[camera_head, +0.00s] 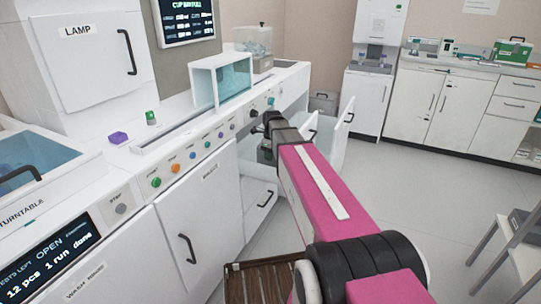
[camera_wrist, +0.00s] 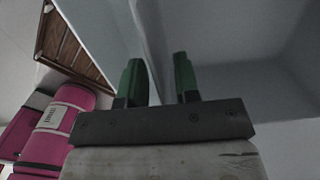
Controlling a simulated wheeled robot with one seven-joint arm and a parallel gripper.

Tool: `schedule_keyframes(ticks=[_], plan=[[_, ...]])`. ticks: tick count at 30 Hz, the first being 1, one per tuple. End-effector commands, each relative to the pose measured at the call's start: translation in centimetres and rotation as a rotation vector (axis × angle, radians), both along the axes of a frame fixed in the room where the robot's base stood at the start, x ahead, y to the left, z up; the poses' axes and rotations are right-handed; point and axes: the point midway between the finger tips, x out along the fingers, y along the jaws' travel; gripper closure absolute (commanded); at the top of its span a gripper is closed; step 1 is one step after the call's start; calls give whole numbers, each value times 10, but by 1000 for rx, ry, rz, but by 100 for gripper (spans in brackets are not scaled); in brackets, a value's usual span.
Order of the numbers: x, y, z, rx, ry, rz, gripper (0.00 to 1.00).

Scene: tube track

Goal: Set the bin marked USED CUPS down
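No label reading USED CUPS is legible in either view, so I cannot tell for sure which thing is that bin. A grey bin (camera_head: 323,102) stands on the floor by the back wall, past the end of the white counter. My gripper (camera_head: 267,152) is low beside the counter, at an opening in its front, partly hidden by my own wrist. In the wrist view its two green fingers (camera_wrist: 160,78) stand apart, with no object clearly held between them. Pale walls and a dark grey recess lie beyond the fingers.
An open white door or drawer front (camera_head: 343,122) stands out from the counter beyond my arm. A brown slatted rack (camera_head: 262,282) is low at the front.

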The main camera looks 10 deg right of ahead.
Motion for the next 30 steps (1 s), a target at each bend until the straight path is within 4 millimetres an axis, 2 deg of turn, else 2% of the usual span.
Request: schedule_keyframes(ticks=[7, 11, 24, 30], plan=[[0, 0, 2, 0, 0, 0, 71], [0, 0, 13, 0, -2, 0, 71], [-2, -4, 85, 0, -2, 0, 71], [-3, -5, 111, 0, -1, 0, 71]])
